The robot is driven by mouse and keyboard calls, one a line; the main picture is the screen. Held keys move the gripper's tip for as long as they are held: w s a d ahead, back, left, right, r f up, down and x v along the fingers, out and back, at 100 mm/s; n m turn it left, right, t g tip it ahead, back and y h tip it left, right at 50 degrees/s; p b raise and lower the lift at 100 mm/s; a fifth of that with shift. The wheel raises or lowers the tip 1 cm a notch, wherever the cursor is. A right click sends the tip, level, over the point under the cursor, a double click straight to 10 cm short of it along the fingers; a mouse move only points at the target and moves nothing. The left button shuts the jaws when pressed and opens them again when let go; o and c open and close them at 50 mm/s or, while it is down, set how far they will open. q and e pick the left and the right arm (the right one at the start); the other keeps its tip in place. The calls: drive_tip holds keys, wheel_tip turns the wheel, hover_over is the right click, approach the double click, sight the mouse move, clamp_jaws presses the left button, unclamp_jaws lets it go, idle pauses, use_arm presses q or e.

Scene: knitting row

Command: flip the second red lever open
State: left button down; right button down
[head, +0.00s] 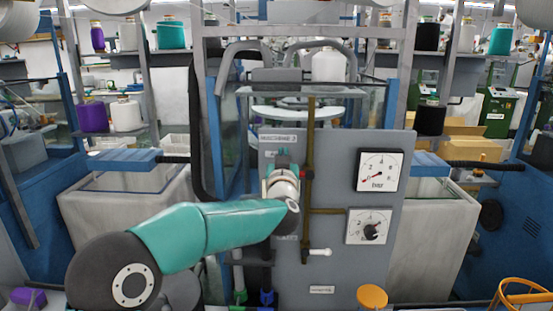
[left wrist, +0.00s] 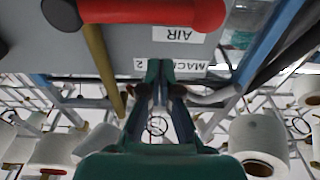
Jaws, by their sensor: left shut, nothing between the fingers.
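The red lever (left wrist: 150,12) crosses the top of the left wrist view, beside the AIR label (left wrist: 178,35) and a brass pipe (left wrist: 103,70). In the head view only a small dark red part of the lever (head: 308,173) shows on the upright brass pipe (head: 311,130), just right of my left gripper (head: 283,162). My left gripper is shut and empty, in front of the grey panel (head: 340,150). Its fingertips (left wrist: 160,68) point at the MACHINE 2 label, apart from the lever in the picture. My arm hides part of the panel. My right gripper is not in view.
Two dials (head: 380,170) sit on the panel's right side. A white-handled valve (head: 318,252) is low on the brass pipe. Blue-topped bins (head: 130,195) stand either side. An orange round top (head: 372,297) is at the front. Yarn cones fill the shelves behind.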

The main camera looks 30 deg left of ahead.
use_arm(q)
drive_tip(key=shift+f, duration=2)
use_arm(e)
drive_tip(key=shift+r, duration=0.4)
